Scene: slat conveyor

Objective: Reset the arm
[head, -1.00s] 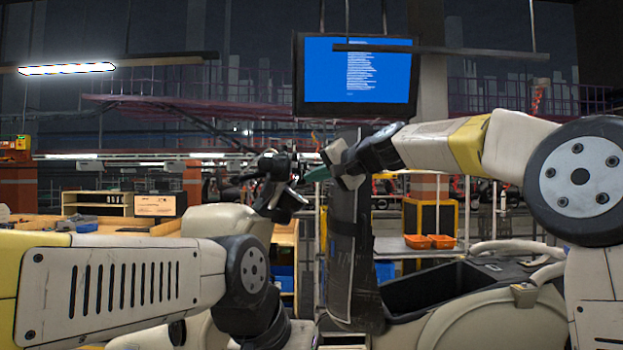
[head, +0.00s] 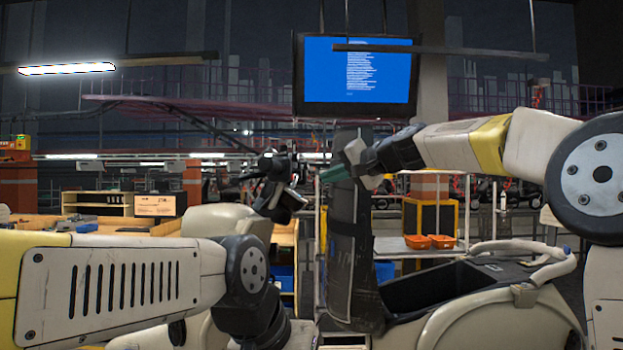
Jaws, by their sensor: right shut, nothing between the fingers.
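My right arm reaches in from the right, with its elbow at the right edge. My right gripper (head: 336,173) is at the end of this arm, near the middle of the view, pointing left. Its greenish fingertips are small and partly hidden by the wrist; nothing shows between them. It is in front of a dark upright panel. My left arm comes in from the left and bends down at the bottom centre-left. My left gripper is below the frame and does not show.
A beige scooter-like vehicle (head: 482,318) with an open dark compartment stands at the lower right. Black handlebar parts (head: 280,185) are left of my right gripper. Orange bins (head: 441,242) sit on a shelf behind. A blue screen (head: 357,75) hangs above.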

